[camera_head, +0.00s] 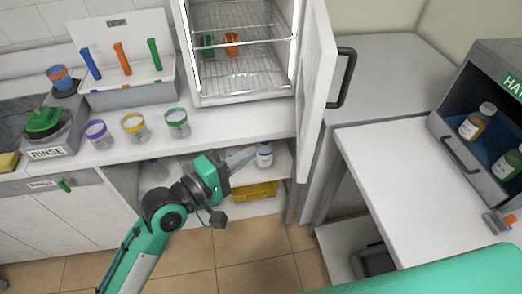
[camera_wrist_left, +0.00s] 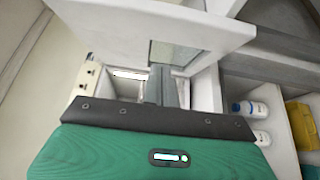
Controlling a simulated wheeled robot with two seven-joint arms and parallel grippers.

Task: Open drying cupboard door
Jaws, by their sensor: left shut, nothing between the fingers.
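The drying cupboard (camera_head: 243,98) stands on the counter with its wire shelves and lit inside in plain view. Its white door (camera_head: 316,85) is swung wide open toward me and to the right. The dark door handle (camera_head: 345,78) is on the door's right-hand face. My left gripper (camera_head: 250,153) is shut and empty, below and in front of the cupboard, apart from the handle. In the left wrist view its grey fingers (camera_wrist_left: 164,86) are together in front of white panels. My right gripper is out of view.
Green and orange beakers stand inside the cupboard. Several rimmed beakers (camera_head: 134,126) stand on the counter to the left. Below it are a white bottle (camera_head: 265,155) and a yellow tray (camera_head: 255,191). A white table (camera_head: 405,185) and a dark cabinet with bottles fill the right.

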